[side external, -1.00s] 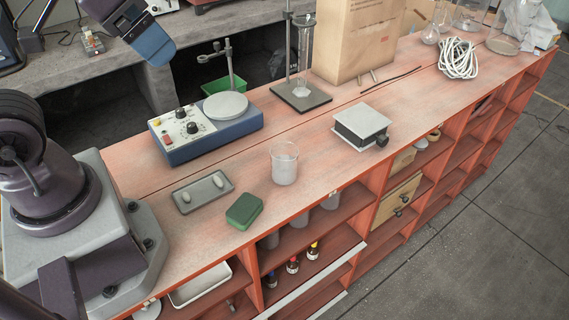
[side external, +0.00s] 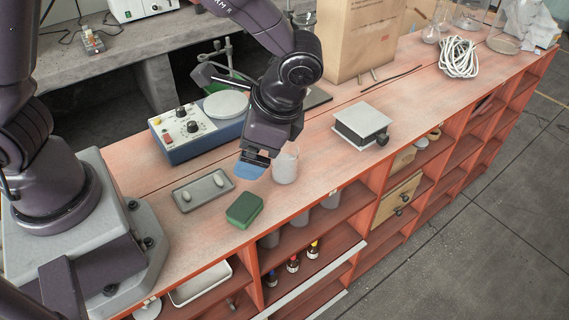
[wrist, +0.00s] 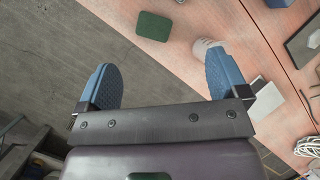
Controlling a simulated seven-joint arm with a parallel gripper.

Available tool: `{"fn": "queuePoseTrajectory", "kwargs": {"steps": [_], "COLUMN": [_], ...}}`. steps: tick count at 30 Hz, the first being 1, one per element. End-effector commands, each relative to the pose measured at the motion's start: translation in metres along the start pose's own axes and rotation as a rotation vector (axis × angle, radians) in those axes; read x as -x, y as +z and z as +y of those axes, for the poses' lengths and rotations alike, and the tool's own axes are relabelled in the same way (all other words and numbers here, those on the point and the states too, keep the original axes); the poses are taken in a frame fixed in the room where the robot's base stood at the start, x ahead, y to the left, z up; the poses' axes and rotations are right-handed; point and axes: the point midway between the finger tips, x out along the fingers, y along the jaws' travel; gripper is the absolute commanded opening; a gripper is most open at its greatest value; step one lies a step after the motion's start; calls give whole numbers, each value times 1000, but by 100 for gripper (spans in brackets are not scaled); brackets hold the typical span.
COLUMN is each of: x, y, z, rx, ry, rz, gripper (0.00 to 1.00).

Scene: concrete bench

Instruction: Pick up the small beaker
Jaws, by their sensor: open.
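A clear glass beaker (side external: 286,166) stands upright on the bench, right of the green box; the wrist view shows it (wrist: 203,46) by the tip of the right finger. My gripper (side external: 250,170) points down just left of this beaker in the side view, above the bench. The beaker is outside the pads. A smaller glass vessel (wrist: 315,38) shows at the wrist view's right edge on a dark stand base; my arm hides it in the side view.
The green box (side external: 244,209) and a grey tray (side external: 203,191) lie near the front left. A blue hotplate (side external: 196,137) stands behind. A lab jack (side external: 361,124) is to the right, with bare bench around it. The dark stand base (side external: 318,97) is partly hidden.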

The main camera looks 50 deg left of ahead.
Motion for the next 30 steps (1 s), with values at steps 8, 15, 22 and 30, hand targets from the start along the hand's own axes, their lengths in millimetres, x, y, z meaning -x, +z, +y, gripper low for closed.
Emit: {"fn": "queuePoseTrajectory", "kwargs": {"steps": [8, 15, 22, 30], "x": [-67, -120, -132, -106], "y": [-61, -105, -138, -145], "z": [16, 24, 21, 6], "rx": [-318, -578, -721, -765], "ry": [-282, -597, -837, -889], "rz": [-332, -623, -828, -934], "gripper": [92, 92, 92, 92]}}
